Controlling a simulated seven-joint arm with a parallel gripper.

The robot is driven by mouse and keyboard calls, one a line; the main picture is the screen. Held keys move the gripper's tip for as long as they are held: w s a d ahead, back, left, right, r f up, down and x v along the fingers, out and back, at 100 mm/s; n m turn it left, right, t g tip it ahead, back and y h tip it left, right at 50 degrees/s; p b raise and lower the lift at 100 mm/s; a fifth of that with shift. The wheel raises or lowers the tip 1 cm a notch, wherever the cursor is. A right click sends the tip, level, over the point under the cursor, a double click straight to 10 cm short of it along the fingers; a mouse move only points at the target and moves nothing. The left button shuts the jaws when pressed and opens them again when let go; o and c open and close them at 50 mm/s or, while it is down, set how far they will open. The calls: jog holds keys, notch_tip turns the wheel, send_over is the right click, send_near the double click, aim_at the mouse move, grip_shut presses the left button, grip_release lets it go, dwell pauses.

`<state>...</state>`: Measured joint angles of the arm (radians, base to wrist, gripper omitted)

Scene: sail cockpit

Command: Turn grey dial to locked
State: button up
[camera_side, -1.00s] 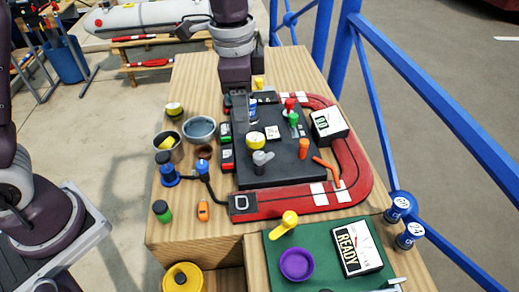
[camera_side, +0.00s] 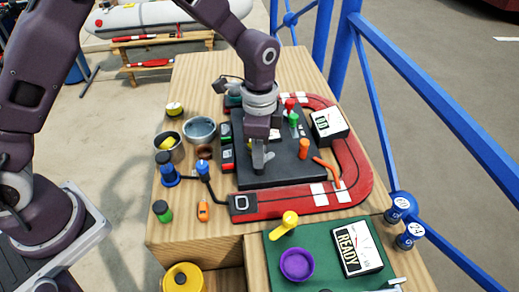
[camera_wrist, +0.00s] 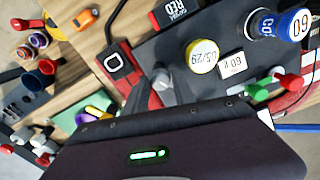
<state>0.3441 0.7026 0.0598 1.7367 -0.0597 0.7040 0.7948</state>
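The grey dial (camera_side: 262,160) is a small light-grey knob with a lever, near the front of the dark panel (camera_side: 290,177). My gripper (camera_side: 257,148) points down right over the dial in the side view and covers part of it. In the wrist view the grey dial (camera_wrist: 163,82) shows just beyond the dark gripper body, with a dark finger (camera_wrist: 138,97) left of it. I cannot tell whether the fingers touch the dial or how far apart they are. No locked mark can be read.
Green (camera_side: 293,119), red (camera_side: 290,103) and orange (camera_side: 304,147) controls stand to the right. A red track (camera_side: 290,203) borders the panel. Blue-topped posts (camera_side: 202,169) stand at left.

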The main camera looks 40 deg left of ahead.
grip_shut()
jog(key=shift+n, duration=0.3)
jog(key=n, duration=1.1)
jog(key=shift+n, duration=0.3)
dwell(0.3)
jog(key=o, duration=0.5)
grip_release()
